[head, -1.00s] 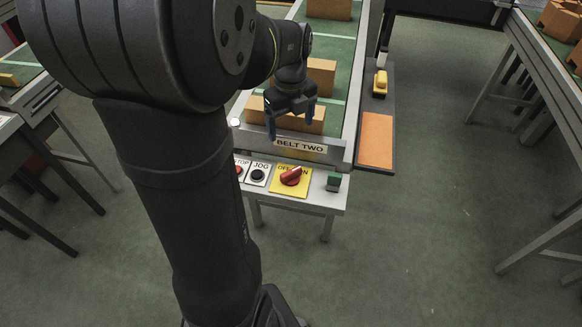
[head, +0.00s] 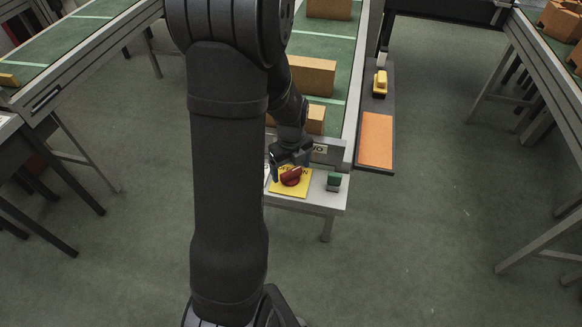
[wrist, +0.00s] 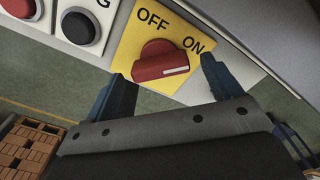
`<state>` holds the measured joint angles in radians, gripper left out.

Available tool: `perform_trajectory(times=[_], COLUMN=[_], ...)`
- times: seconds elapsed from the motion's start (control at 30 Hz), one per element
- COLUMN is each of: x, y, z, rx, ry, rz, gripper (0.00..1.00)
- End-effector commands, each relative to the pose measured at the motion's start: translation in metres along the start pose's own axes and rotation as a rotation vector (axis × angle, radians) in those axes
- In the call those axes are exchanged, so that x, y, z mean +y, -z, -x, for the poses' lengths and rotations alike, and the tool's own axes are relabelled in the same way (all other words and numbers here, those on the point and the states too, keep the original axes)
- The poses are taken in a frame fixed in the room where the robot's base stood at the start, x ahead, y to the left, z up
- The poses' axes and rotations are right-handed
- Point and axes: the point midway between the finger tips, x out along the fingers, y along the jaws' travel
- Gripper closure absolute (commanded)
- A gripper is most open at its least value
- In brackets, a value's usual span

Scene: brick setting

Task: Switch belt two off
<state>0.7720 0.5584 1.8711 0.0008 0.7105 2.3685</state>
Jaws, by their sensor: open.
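The belt two selector is a red knob (head: 291,176) on a yellow plate (head: 281,189), at the near end of the belt. In the wrist view the knob (wrist: 154,66) has a white line at its right end, on the ON side of the OFF and ON lettering. My gripper (head: 290,163) is open and just over the knob. In the wrist view one finger of my gripper (wrist: 165,76) is left of the knob and one is right, both apart from it. The BELT TWO sign is mostly hidden behind my gripper.
A black button (wrist: 79,28) and a red button (wrist: 20,6) sit left of the plate. Brown boxes (head: 312,75) lie on the green belt. An orange panel (head: 376,138) and a yellow object (head: 380,82) are farther right.

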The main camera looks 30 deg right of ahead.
Motion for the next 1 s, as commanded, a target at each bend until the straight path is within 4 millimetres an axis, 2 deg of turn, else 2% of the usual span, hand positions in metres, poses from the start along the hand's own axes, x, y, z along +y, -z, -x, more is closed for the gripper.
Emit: perform_trajectory(times=[0.33,0.57,1.0], x=[0.0001,0.0,0.0], y=[0.0001,0.0,0.0001], z=[-0.0036,-0.0034,-0.0033], rx=[0.0,0.0,0.001], ry=[0.0,0.0,-0.001], rz=[0.0,0.0,0.088], gripper=[0.16,0.61,0.61])
